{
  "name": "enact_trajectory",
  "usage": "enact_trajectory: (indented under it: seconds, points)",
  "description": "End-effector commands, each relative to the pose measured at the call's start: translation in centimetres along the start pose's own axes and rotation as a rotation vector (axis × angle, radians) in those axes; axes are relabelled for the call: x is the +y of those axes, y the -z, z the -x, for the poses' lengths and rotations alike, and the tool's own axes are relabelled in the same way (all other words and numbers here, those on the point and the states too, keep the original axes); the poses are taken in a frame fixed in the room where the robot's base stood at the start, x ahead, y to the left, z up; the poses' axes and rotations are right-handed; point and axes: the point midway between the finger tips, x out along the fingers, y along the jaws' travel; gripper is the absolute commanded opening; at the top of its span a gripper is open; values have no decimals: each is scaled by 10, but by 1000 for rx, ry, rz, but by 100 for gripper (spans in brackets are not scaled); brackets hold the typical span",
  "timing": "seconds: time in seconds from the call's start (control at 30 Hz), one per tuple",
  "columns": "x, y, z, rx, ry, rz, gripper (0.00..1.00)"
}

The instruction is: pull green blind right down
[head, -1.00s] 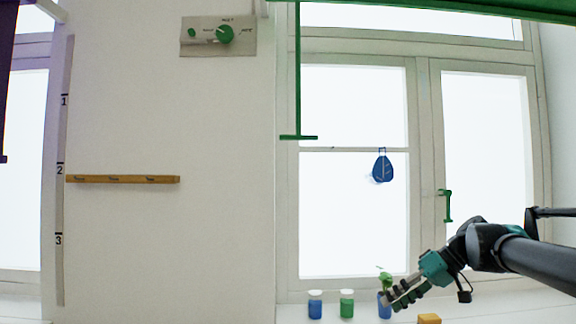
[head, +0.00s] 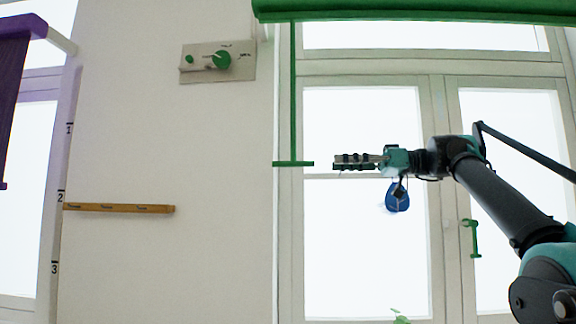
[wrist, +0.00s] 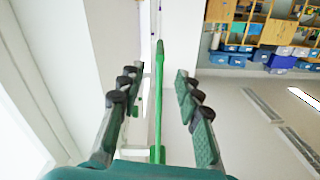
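The green blind (head: 420,12) is rolled up at the top of the right window in the head view. A green pull rod (head: 293,90) hangs from its left end and ends in a short green crossbar (head: 290,164). My gripper (head: 336,161) is level with the crossbar and a little right of it, pointing left. In the wrist view my gripper (wrist: 155,82) is open, and a green bar (wrist: 158,110), part of the pull, shows in the gap ahead of the fingers. No contact is visible.
A blue leaf-shaped ornament (head: 397,196) hangs at the window just below my wrist. A green window handle (head: 471,237) is lower right. A wall panel with a green knob (head: 221,60) and a wooden rail (head: 118,208) are left. A purple blind (head: 18,70) hangs far left.

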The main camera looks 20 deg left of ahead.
Motion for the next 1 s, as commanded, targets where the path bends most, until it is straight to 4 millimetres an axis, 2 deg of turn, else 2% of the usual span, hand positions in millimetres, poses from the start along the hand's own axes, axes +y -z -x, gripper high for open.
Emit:
enact_trajectory:
  seconds: [0.03, 0.2, 0.6, 0.8, 1.0]
  points:
    - [-1, 0, -12, -1, 5, 0, 34]
    - [-1, -1, -46, -2, 5, -1, 34]
    - [-1, -1, -120, -2, 3, -2, 34]
    - [0, -1, -139, -2, 1, -2, 34]
    - [0, -1, -145, -1, 0, -2, 34]
